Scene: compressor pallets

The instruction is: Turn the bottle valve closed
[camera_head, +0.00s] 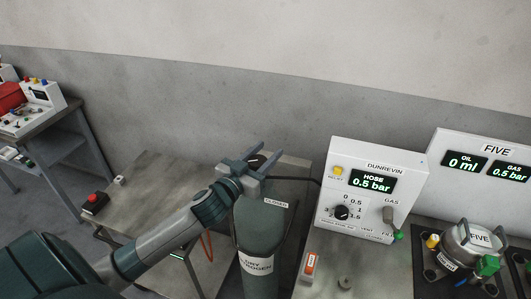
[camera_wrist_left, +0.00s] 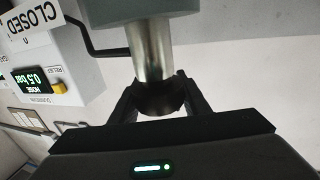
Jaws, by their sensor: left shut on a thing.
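The dry nitrogen bottle (camera_head: 258,232) stands upright, dark green, with a white label on its body. My left gripper (camera_head: 256,165) is at the top of the bottle. Its two fingers are around the dark, round bottle valve (camera_head: 256,160), and it is shut on it. In the left wrist view the gripper (camera_wrist_left: 160,95) has a finger on each side of the dark valve knob (camera_wrist_left: 160,98), with a shiny metal neck (camera_wrist_left: 151,50) behind it. A sign reading CLOSED (camera_wrist_left: 30,25) shows at the upper left there. My right gripper is not in view.
A white Dunrevin panel (camera_head: 370,195) reads HOSE 0.5 bar, with a dial and a gas lever. A second panel (camera_head: 485,165) reads oil 0 ml, gas 0.5 bar. A compressor (camera_head: 470,243) marked FIVE sits before it. A red button box (camera_head: 95,203) is at left.

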